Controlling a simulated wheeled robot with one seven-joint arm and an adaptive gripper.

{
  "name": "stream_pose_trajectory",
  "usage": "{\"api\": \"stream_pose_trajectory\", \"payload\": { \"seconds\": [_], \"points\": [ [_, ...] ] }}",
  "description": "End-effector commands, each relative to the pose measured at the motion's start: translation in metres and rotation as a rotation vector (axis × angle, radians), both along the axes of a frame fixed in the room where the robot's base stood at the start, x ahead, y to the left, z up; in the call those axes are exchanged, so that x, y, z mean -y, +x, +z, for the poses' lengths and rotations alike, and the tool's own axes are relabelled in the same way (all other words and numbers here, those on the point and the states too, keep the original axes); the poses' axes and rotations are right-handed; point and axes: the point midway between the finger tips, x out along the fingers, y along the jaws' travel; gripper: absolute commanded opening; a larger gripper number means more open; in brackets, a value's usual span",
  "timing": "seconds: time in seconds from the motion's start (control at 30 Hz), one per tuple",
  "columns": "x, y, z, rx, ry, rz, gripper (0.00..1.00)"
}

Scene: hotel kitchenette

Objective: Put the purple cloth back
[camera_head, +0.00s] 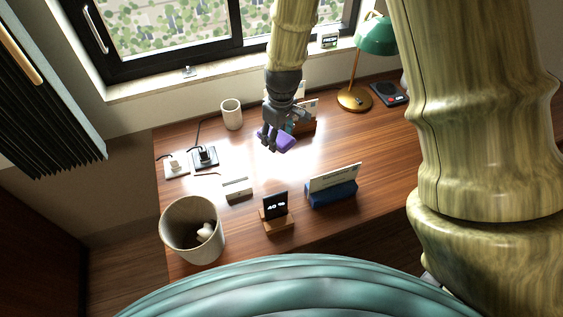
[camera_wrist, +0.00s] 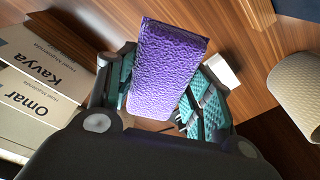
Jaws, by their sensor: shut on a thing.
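The purple cloth (camera_wrist: 165,70) is a folded, textured block between the two teal-padded fingers in the wrist view. My gripper (camera_head: 268,138) is shut on it and hangs over the bright middle of the wooden desk (camera_head: 370,160). In the head view the purple cloth (camera_head: 285,138) shows partly behind and to the right of the fingers. I cannot tell from this view how far above the desk it is.
Behind my gripper is a holder with cards (camera_head: 308,110), with name cards (camera_wrist: 35,80) in the wrist view. A cup (camera_head: 232,114), green lamp (camera_head: 376,38), black device (camera_head: 389,93), sockets (camera_head: 204,157), small stand (camera_head: 275,207), blue card holder (camera_head: 332,193) and bin (camera_head: 190,228) surround clear desk.

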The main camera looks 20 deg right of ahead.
Motion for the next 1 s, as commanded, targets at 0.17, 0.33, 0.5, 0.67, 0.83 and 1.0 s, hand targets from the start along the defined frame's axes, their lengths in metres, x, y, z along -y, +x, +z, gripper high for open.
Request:
{"api": "stream_pose_trajectory", "payload": {
  "seconds": [0.17, 0.33, 0.5, 0.67, 0.83, 1.0],
  "points": [
    [0.003, 0.010, -0.013, -0.002, 0.005, 0.289, 0.25],
    [0.008, 0.017, -0.021, -0.001, 0.012, 0.571, 0.25],
    [0.013, 0.025, -0.027, 0.008, 0.017, 0.827, 0.25],
    [0.017, 0.029, -0.030, 0.015, 0.021, 0.990, 0.25],
    [0.019, 0.030, -0.032, 0.017, 0.023, 1.069, 0.25],
    [0.019, 0.030, -0.050, 0.016, 0.023, 1.077, 0.25]
  ]
}}
